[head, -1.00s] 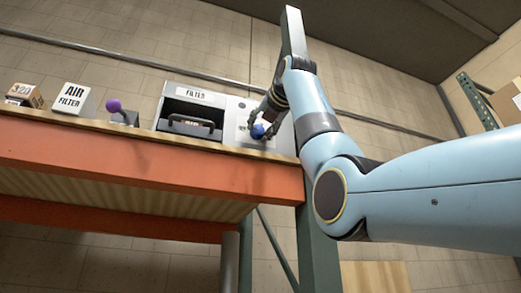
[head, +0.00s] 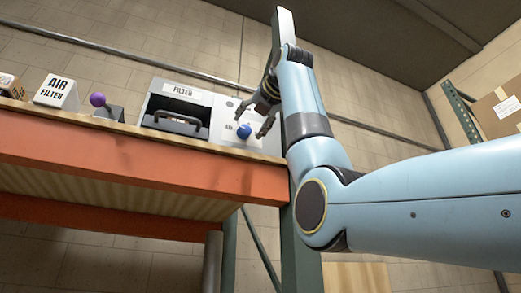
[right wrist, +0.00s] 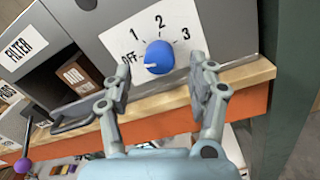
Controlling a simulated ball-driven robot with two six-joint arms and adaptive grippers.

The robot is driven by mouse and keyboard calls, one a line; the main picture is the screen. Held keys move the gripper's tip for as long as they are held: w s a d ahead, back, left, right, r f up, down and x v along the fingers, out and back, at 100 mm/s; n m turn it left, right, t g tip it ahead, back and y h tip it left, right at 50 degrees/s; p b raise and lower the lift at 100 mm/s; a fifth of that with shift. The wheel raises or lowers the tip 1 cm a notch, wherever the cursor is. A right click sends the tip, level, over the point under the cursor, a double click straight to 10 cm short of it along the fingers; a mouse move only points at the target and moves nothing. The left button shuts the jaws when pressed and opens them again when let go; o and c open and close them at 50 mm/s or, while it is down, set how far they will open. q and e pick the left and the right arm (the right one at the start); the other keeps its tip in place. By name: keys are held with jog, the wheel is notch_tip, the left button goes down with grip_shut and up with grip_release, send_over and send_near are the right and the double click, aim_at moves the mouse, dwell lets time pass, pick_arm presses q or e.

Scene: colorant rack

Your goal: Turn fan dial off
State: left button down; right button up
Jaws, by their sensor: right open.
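The blue fan dial (head: 244,131) sits on the light panel at the right end of the shelf. In the right wrist view the dial (right wrist: 159,56) has printed marks OFF, 1, 2 and 3 around it. My right gripper (head: 250,119) is open in front of and a little above the dial. In the right wrist view its fingers (right wrist: 161,72) stand on either side of the dial with gaps, and they appear clear of it. My left gripper is not in view.
Left of the dial is the filter slot box (head: 178,103) with a dark handled drawer (head: 178,123). The orange shelf beam (head: 130,160) runs below; a green post (head: 303,240) stands at right.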

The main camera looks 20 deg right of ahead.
jog(key=s, duration=0.8)
jog(key=shift+s+d, duration=0.25)
jog(key=shift+s, duration=0.15)
